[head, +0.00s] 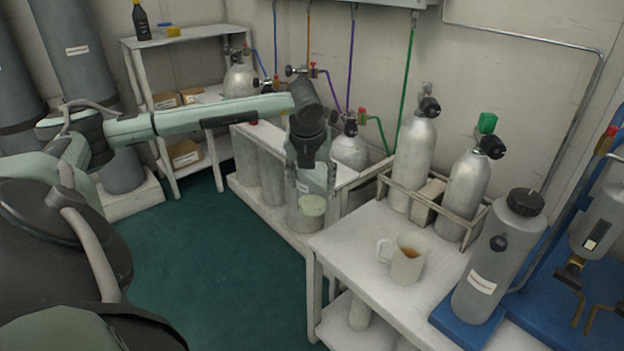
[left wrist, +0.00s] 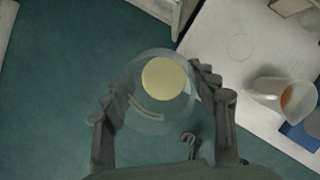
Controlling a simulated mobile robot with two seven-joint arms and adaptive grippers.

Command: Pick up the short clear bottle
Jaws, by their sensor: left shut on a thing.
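The short clear bottle (head: 305,219) has a pale yellow-green lid and hangs under my left gripper (head: 311,192) in the head view. In the left wrist view the clear bottle (left wrist: 165,122) sits between the two fingers, with its round pale lid facing the camera. My left gripper (left wrist: 160,110) is shut on it, one finger on each side. The floor shows behind the bottle there, so it is held clear of the white table. My right gripper is not in view.
The white table (head: 358,235) stands at right, with a mug (head: 402,260) of brown liquid. A rack of gas cylinders (head: 413,168) and a grey bottle (head: 490,270) stand beyond and right of the mug. A low white bench is behind my gripper. Green floor (head: 215,275) lies open at left.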

